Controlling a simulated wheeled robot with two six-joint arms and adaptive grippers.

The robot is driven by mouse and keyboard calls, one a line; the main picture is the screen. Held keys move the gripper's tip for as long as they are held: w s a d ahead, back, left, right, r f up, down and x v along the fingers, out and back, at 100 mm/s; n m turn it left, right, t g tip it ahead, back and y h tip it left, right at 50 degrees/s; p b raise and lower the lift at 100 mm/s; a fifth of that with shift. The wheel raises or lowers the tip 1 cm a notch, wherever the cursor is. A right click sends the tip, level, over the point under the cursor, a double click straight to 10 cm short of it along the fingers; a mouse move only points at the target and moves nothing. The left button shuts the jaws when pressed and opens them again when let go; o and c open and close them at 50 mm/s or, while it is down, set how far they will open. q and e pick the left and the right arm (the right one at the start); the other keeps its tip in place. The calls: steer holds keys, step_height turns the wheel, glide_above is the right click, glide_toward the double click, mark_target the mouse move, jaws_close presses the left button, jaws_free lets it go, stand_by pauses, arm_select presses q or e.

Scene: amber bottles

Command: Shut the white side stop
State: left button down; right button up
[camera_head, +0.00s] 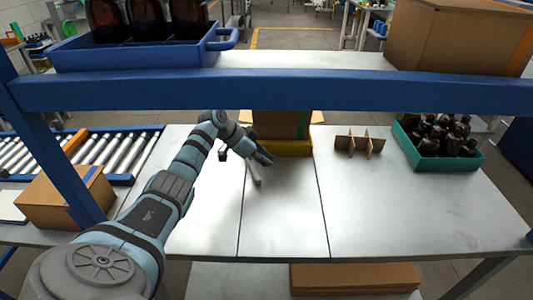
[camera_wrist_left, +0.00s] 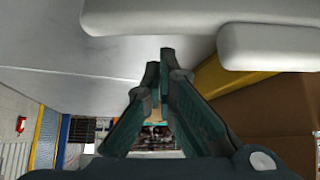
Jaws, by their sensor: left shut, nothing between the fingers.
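A small white bar (camera_head: 254,173), which looks like the white side stop, stands out from the table just beside my left gripper (camera_head: 264,157). In the left wrist view a white rounded bar (camera_wrist_left: 275,45) fills the upper right, and another white piece (camera_wrist_left: 150,18) runs along the top. My left gripper (camera_wrist_left: 159,65) is shut and empty, its fingertips close to these bars. I cannot tell if it touches them. A cardboard box (camera_head: 278,123) stands behind in a yellow holder (camera_head: 292,148); the yellow edge (camera_wrist_left: 207,75) also shows in the wrist view. My right gripper is not in view.
A blue shelf beam (camera_head: 300,90) crosses above the table. A teal crate of amber bottles (camera_head: 437,160) and a cardboard divider (camera_head: 360,144) stand to the right. A roller conveyor (camera_head: 105,147) and a box (camera_head: 65,200) are left. The table's front middle (camera_head: 285,225) is clear.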

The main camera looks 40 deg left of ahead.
mark_target(256, 168)
arm_select(q)
steer(key=shift+s+a+r, duration=0.1)
steer(key=shift+s+a, duration=0.35)
steer(key=shift+s, duration=0.3)
steer(key=shift+w, duration=0.1)
steer(key=s+a+p, duration=0.1)
steer(key=s+p, duration=0.1)
steer(key=s, duration=0.1)
steer(key=shift+a, duration=0.35)
steer(key=shift+d, duration=0.1)
